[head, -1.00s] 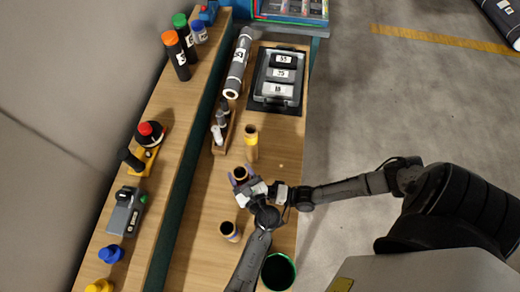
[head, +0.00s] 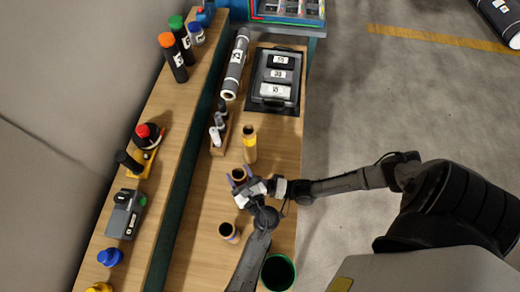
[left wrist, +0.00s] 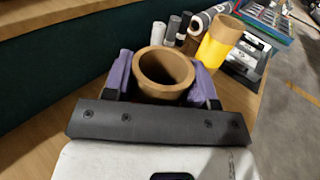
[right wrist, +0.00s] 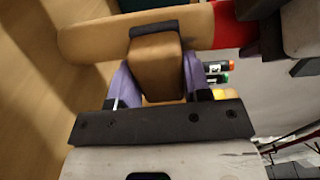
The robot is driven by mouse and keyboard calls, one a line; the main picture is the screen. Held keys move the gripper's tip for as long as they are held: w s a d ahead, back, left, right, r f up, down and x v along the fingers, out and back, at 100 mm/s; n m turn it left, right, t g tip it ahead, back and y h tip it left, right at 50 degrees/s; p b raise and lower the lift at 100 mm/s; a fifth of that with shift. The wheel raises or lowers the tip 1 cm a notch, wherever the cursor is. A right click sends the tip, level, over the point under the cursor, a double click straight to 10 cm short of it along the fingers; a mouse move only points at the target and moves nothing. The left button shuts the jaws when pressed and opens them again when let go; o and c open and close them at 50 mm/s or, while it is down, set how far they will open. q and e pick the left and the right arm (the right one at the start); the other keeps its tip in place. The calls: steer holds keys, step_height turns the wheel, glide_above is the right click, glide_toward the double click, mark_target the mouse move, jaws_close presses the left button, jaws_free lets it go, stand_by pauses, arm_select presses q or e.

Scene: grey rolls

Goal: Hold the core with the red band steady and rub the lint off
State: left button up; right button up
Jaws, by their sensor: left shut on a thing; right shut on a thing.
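The core with the red band (right wrist: 228,25) is a brown tube, lying across the top of the right wrist view. Its open brown end (left wrist: 165,68) shows in the left wrist view, between the purple fingers of my left gripper (left wrist: 165,85). In the head view my left gripper (head: 246,186) is shut on this core (head: 239,174). My right gripper (right wrist: 155,85) is shut on a brown block (right wrist: 157,68) with a dark pad (right wrist: 153,28). The pad is at the core's side and appears to touch it. I cannot make out any lint.
A yellow-banded core (head: 249,145) stands beyond the grippers, and another core (head: 229,232) stands nearer. A green-rimmed bin (head: 278,272) is at the near edge. A grey roll (head: 236,62) and a black tray (head: 275,80) lie farther back. A raised shelf (head: 165,190) runs along the left.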

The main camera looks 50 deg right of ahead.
steer(key=shift+s+a+r, duration=0.1)
steer(key=shift+s+a, duration=0.2)
steer(key=shift+a, duration=0.35)
steer(key=shift+s+a, duration=0.3)
steer(key=shift+a, duration=0.35)
steer(key=shift+s+r, duration=0.1)
steer(key=shift+r, duration=0.3)
steer(key=shift+w+d, duration=0.5)
steer(key=shift+d, duration=0.4)
steer(key=shift+w+d, duration=0.5)
steer(key=shift+d, duration=0.4)
steer(key=shift+s+a, duration=0.1)
steer(key=shift+s+a, duration=0.55)
steer(key=shift+a, duration=0.3)
steer(key=shift+s+a, duration=0.5)
steer(key=shift+a, duration=0.3)
